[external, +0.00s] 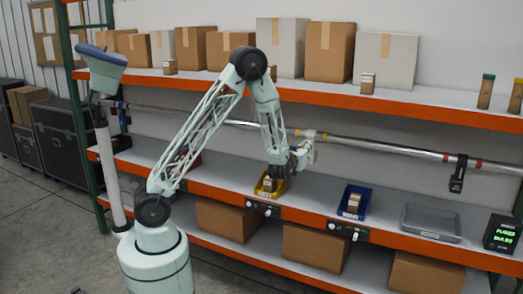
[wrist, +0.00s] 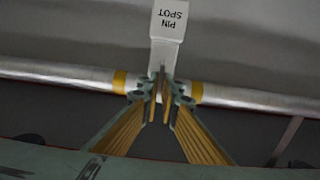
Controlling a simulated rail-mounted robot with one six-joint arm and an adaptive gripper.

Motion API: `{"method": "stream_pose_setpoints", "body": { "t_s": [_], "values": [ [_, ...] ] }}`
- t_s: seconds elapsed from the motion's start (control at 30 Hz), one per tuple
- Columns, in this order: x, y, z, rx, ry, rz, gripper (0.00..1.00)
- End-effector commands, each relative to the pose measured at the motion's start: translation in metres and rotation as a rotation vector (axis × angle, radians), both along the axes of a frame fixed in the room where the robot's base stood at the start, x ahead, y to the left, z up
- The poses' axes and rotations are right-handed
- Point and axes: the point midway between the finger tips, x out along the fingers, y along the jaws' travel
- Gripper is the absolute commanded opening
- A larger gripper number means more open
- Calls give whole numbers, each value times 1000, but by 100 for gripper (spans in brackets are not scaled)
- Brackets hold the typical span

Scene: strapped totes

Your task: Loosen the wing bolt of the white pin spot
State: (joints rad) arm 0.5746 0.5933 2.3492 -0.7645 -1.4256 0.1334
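The white pin spot (wrist: 168,22) hangs at the top centre of the wrist view, its label upside down, at a metal pipe (wrist: 235,96) between two yellow bands. In the external view the pin spot (external: 311,152) is at the upper shelf's pipe, just right of my gripper (external: 298,158). In the wrist view my gripper (wrist: 160,98) has its fingertips close together with a narrow gap, right at the lower end of the pin spot's clamp. A thin grey piece, perhaps the wing bolt (wrist: 162,72), shows at the tips. Whether the fingers touch it is unclear.
A black fixture (external: 458,174) hangs farther right on the pipe, and another fixture is at its left end. Below stand a yellow bin (external: 268,195), a blue bin (external: 342,209), a grey tray (external: 408,221) and a green-lit display (external: 502,235). Boxes line the upper shelf.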

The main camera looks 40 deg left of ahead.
Motion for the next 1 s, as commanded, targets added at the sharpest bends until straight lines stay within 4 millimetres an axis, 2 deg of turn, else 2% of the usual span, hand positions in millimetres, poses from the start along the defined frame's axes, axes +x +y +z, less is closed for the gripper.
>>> {"method": "stream_pose_setpoints", "body": {
  "t_s": [0.37, 1.0],
  "values": [
    [0, 1, -1, -55, -13, 0, 0],
    [0, 3, -1, -255, -51, 0, 0]
  ]
}}
